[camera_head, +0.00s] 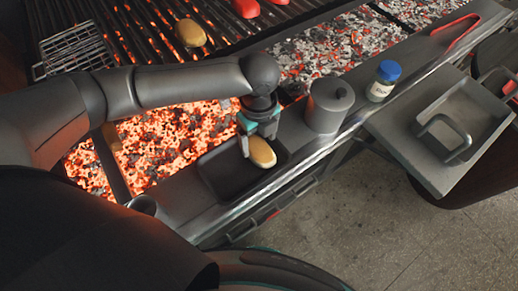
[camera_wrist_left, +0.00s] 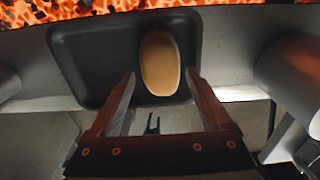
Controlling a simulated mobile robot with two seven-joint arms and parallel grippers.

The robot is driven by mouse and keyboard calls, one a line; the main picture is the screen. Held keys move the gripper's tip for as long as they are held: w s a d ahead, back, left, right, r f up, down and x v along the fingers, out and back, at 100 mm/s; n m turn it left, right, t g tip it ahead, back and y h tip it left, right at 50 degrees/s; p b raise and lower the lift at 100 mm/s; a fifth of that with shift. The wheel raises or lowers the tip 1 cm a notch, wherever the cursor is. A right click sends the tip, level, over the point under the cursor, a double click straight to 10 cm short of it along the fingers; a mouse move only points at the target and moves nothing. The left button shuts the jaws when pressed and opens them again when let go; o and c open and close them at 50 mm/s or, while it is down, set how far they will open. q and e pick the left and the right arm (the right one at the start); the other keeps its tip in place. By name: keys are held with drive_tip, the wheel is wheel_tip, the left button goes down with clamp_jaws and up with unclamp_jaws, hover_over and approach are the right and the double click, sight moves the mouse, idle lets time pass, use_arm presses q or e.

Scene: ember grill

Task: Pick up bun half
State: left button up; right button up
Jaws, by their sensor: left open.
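A golden-tan, oval bun half (camera_head: 262,152) shows in the head view at the dark tray (camera_head: 217,172) on the grill's front ledge. In the left wrist view the bun half (camera_wrist_left: 159,62) appears over the tray (camera_wrist_left: 88,75). My left gripper (camera_head: 246,144) reaches down at the bun half's left side in the head view. In the left wrist view the open fingers (camera_wrist_left: 160,82) spread on either side of the bun half's near end. I cannot tell if they touch it. My right gripper is not in view.
A grey lidded pot (camera_head: 328,106) and a blue-capped jar (camera_head: 384,80) stand right of the tray. Glowing coals (camera_head: 160,145) lie behind it. Another bun half (camera_head: 190,33) lies on the grate. A side shelf holds a metal tray (camera_head: 470,115).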

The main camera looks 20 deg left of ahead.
sight(259, 148)
use_arm(q)
wheel_tip(259, 148, down, 3)
drive_tip(key=shift+f, duration=0.1)
drive_tip(key=c, duration=1)
